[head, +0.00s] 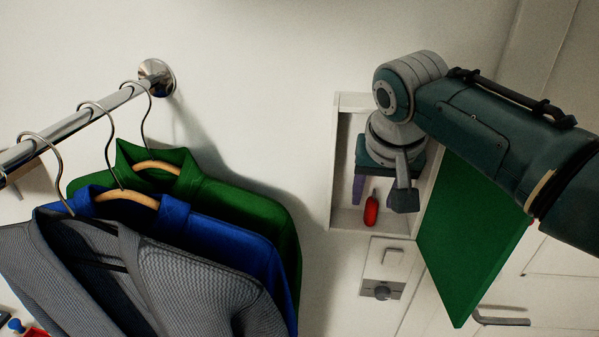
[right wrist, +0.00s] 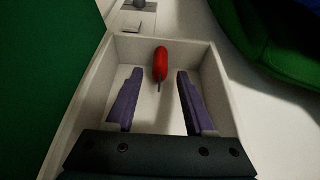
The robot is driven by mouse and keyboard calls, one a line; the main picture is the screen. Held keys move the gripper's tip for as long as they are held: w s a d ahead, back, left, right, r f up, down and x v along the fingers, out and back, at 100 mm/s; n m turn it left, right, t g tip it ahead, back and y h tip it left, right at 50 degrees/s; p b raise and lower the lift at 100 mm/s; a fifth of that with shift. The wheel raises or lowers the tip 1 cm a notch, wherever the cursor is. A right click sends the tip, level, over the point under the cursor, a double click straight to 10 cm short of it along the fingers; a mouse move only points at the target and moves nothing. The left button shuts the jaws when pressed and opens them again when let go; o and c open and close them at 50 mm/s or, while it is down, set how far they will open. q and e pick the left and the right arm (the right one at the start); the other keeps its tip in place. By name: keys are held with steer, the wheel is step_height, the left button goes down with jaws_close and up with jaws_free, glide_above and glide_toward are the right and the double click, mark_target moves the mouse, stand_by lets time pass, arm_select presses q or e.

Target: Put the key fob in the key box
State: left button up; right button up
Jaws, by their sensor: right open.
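The key box (head: 347,215) is a white open-fronted box on the wall, and its green door (head: 470,235) stands open to the right. The red key fob (head: 371,211) is inside it, near the lower end. In the right wrist view the fob (right wrist: 160,64) shows with a thin dark stem, near the box wall (right wrist: 130,43). I cannot tell whether it hangs or rests there. My right gripper (head: 380,202) reaches into the box. Its purple fingers (right wrist: 160,82) are open on either side of the fob's line, apart from it. My left gripper is not in view.
A metal rail (head: 75,117) with grey, blue and green jackets (head: 240,215) is at the left. A door handle (head: 500,319) is at the lower right. Bare wall lies between jackets and box.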

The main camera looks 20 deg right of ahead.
steer(key=s+a+n+y+b, duration=0.1)
steer(key=s+a+n, duration=0.3)
steer(key=s, duration=0.9)
steer(key=s+a+n+y+b, duration=0.1)
steer(key=s+a+n, duration=0.3)
steer(key=s, duration=0.9)
steer(key=shift+a+f+y+b, duration=0.3)
steer(key=shift+a+f+b, duration=0.15)
steer(key=shift+a+b, duration=0.2)
steer(key=shift+d, duration=0.1)
